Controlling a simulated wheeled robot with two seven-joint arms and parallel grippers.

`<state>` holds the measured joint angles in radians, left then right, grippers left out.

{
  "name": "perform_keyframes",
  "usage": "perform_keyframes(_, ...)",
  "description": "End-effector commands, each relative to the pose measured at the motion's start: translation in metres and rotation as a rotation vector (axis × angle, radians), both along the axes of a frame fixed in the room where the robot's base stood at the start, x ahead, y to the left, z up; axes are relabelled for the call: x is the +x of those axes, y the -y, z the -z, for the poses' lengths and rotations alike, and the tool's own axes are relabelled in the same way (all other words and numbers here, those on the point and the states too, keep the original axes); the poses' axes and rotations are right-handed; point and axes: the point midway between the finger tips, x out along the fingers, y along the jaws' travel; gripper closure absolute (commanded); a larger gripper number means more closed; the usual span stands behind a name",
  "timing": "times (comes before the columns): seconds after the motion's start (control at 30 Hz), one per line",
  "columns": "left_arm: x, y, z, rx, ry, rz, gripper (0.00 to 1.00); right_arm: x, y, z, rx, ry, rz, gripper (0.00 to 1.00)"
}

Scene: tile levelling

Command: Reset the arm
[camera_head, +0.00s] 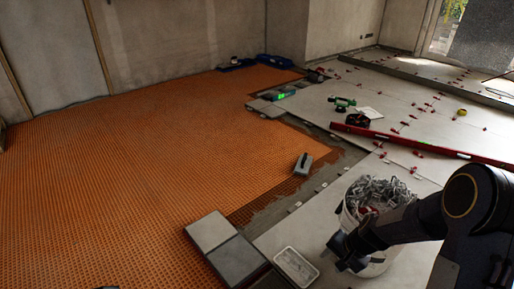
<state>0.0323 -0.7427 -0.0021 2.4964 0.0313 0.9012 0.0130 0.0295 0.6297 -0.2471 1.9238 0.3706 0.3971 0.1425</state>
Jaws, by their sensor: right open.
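My right arm comes in from the right edge, and its dark gripper (342,250) points left and down. It is open, with nothing seen between its fingers. It is in front of a white bucket (348,222) full of grey levelling clips (378,193), and hides part of the bucket. A white tray (296,266) lies just left of the gripper, apart from it in the picture. My left gripper does not show clearly; only a small dark shape is at the bottom left edge.
Two grey tiles (211,231) lie on the orange mat (120,180) left of the tray. A grey float-like block (303,164) sits farther back. A long red level (425,145) lies across the laid tiles (400,100), which carry several red caps. The mat's left side is clear.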

Motion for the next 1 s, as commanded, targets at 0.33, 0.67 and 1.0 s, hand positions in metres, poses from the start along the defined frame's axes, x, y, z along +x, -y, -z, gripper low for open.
perform_keyframes(0.33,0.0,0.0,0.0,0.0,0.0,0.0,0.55,-0.052,-0.007,-0.124,0.049,0.162,-0.147,0.55)
perform_keyframes(0.67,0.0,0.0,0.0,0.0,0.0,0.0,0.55,-0.13,-0.015,-0.194,0.009,0.304,-0.307,0.55)
perform_keyframes(1.0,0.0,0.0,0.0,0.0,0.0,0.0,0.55,-0.207,-0.02,-0.215,-0.102,0.409,-0.436,0.55)
